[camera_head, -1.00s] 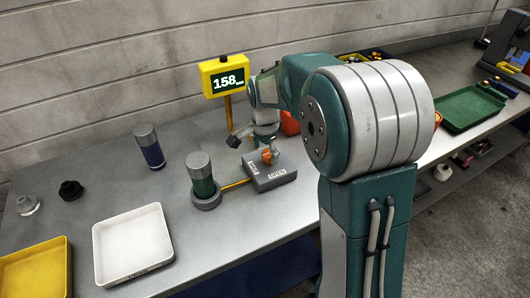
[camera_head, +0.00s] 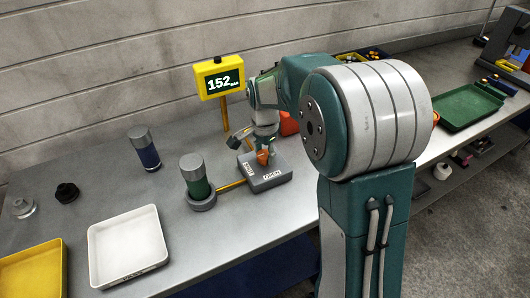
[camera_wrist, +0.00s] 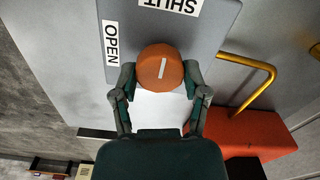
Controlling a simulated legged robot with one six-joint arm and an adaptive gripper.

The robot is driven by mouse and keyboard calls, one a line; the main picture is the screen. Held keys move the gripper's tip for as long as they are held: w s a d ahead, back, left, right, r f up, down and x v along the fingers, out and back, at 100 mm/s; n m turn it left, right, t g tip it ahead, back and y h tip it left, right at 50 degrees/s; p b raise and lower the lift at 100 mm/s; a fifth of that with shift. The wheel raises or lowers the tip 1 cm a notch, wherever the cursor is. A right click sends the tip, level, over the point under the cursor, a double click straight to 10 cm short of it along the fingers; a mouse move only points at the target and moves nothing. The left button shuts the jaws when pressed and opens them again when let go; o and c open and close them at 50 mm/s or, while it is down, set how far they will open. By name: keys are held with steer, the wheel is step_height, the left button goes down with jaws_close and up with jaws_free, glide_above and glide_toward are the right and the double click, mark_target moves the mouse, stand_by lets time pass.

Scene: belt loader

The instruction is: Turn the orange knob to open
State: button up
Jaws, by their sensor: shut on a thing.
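The orange knob (camera_head: 262,158) stands on a grey valve block (camera_head: 278,181) on the bench. In the wrist view the knob (camera_wrist: 160,64) carries a white line that runs nearly upright in the picture, its top end leaning slightly right. An OPEN label (camera_wrist: 111,43) lies to the left of the knob and a SHUT label (camera_wrist: 171,4) above it, cut by the frame edge. My gripper (camera_wrist: 158,75) is shut on the knob, with one finger at each side. In the head view my gripper (camera_head: 264,146) reaches down onto the knob.
A yellow gauge display (camera_head: 219,77) reads 152. A yellow pipe (camera_head: 229,187) joins the block to a green cylinder (camera_head: 195,176). A blue cylinder (camera_head: 145,149), a white tray (camera_head: 128,247) and a yellow tray (camera_head: 34,272) stand left. A red-orange item (camera_head: 289,123) is close behind the block.

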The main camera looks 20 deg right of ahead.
steer(key=shift+a+n, duration=0.15)
steer(key=shift+n, duration=0.15)
steer(key=n, duration=0.3)
steer(key=shift+f+n, duration=0.1)
steer(key=shift+n, duration=0.3)
steer(key=n, duration=0.4)
steer(key=shift+n, duration=0.3)
steer(key=n, duration=0.4)
steer(key=shift+s, duration=0.1)
steer(key=n, duration=0.4)
steer(key=shift+n, duration=0.3)
steer(key=o, duration=1.1)
steer(key=shift+o, duration=0.2)
